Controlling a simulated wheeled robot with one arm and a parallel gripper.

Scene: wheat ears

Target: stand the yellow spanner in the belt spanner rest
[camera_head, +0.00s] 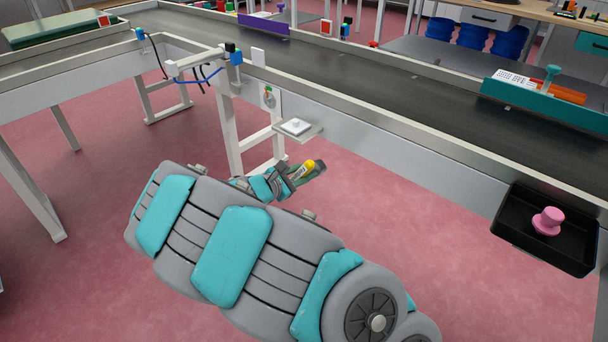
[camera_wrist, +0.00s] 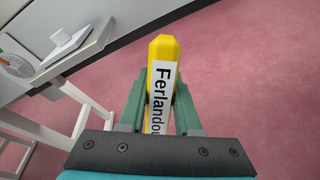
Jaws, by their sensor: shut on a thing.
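My gripper (camera_head: 307,172) is shut on a yellow piece with a white label, taken as the yellow spanner (camera_head: 309,164). In the wrist view the yellow spanner (camera_wrist: 164,50) sits upright in the picture between the green fingers of my gripper (camera_wrist: 160,105). Its label reads "Ferlandou", and its lower end is hidden by the gripper. I hold it in front of the belt's side, over the floor. Which piece is the belt spanner rest I cannot tell for sure; a small white piece (camera_head: 296,125) on a grey bracket plate (camera_head: 312,132) stands out from the belt's side.
The long dark conveyor belt (camera_head: 390,105) crosses behind. White frame legs (camera_head: 230,135) stand near my gripper.

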